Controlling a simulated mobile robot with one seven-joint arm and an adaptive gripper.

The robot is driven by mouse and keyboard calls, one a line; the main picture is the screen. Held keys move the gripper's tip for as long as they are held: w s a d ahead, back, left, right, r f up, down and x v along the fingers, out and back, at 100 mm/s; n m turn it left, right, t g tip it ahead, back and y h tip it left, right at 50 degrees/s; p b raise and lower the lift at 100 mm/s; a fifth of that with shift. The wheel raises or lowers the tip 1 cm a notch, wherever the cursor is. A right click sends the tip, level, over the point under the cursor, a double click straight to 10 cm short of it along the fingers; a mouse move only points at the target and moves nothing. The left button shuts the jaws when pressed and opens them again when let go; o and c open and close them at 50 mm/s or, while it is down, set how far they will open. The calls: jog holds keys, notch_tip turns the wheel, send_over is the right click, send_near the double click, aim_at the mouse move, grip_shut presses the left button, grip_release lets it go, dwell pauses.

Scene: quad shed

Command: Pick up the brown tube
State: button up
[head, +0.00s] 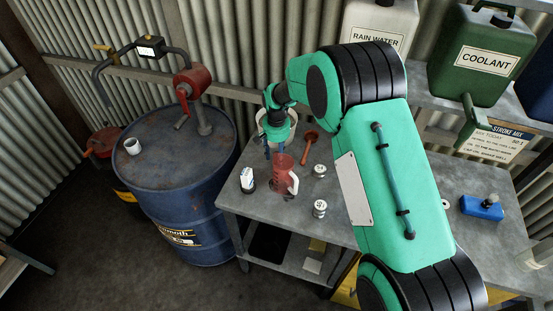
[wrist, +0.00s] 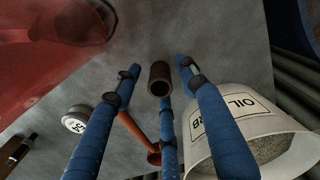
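The brown tube (wrist: 160,80) stands on the grey bench in the wrist view, its open dark end facing the camera. My gripper (wrist: 162,72) has three blue fingers spread around the tube, with one fingertip on each side and one below it in the picture. Gaps show between the side fingertips and the tube, so the gripper looks open and empty. In the head view my gripper (head: 270,150) points down just behind the red jug (head: 283,174). I cannot make out the tube there.
An orange funnel (head: 309,146) and a white oil-absorbent bucket (wrist: 238,128) are close to my gripper. A blue drum (head: 180,190) is at left.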

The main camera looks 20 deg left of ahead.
jog(key=c, duration=0.8)
jog(key=shift+o, duration=0.2)
jog(key=shift+r, duration=0.1)
notch_tip(320, 180, up, 10)
jog(key=p, duration=0.1)
dwell(0.4)
